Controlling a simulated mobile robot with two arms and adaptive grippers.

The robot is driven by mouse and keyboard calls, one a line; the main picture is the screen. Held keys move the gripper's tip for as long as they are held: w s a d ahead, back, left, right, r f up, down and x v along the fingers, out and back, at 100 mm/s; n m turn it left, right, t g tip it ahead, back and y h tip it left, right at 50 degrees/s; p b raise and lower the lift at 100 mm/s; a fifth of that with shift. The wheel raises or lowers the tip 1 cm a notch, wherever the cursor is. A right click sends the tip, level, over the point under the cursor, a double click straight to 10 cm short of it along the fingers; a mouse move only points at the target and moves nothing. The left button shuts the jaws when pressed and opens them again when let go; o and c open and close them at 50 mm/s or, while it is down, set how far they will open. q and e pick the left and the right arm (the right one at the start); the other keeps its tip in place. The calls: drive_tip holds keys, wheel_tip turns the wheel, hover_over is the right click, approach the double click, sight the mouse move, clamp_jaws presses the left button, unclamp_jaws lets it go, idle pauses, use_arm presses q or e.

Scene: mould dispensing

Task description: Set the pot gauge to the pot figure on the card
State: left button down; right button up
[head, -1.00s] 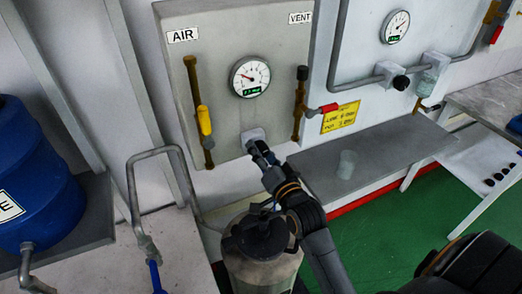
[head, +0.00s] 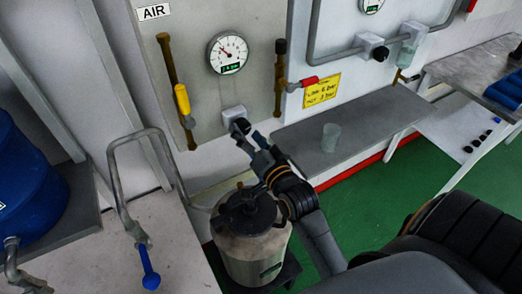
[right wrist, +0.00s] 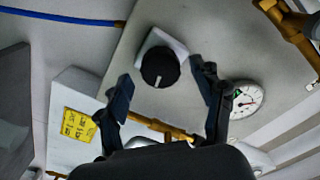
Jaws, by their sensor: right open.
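The pot gauge (head: 228,53) is a round white dial with a red needle and green display on the grey AIR panel; its needle points up and left. It also shows in the right wrist view (right wrist: 246,99). Below it is a black knob (head: 239,127) on a pale block; the right wrist view shows this knob (right wrist: 160,68) with a white mark pointing down. The yellow card (head: 321,91) has a LINE and a POT row; its figures are too small to read surely. My right gripper (head: 257,146) is open just short of the knob, apart from it.
A yellow-handled valve (head: 182,99) and a red-handled valve (head: 302,83) flank the gauge. A lidded pot (head: 250,240) stands below. A clear cup (head: 331,137) sits on the grey shelf (head: 375,125). Another gauge (head: 372,5) and black knob (head: 380,53) are on the right panel.

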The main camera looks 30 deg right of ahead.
drive_tip(key=s, duration=0.9)
drive_tip(key=shift+s+a, duration=0.25)
